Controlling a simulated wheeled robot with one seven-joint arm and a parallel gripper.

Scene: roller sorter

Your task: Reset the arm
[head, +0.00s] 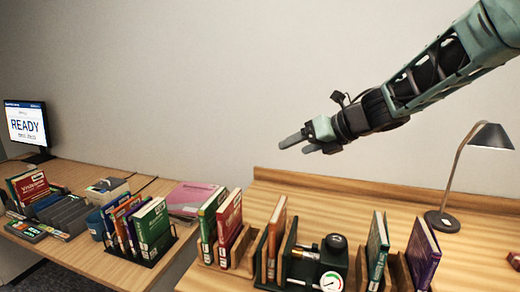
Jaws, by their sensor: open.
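My gripper (297,145) is in the upper middle of the head view, raised well above the desk. Its two grey fingers are apart and point to the left, with nothing between them. My arm reaches in from the upper right, in front of the bare wall. The gripper touches no object.
Below, the wooden desk (305,205) carries books in wooden holders, a device with a round gauge (331,281) and a lamp (470,165) at right. A left desk holds racked books (152,228), a pink folder (190,198) and a monitor (25,124) reading READY. Space around the gripper is free.

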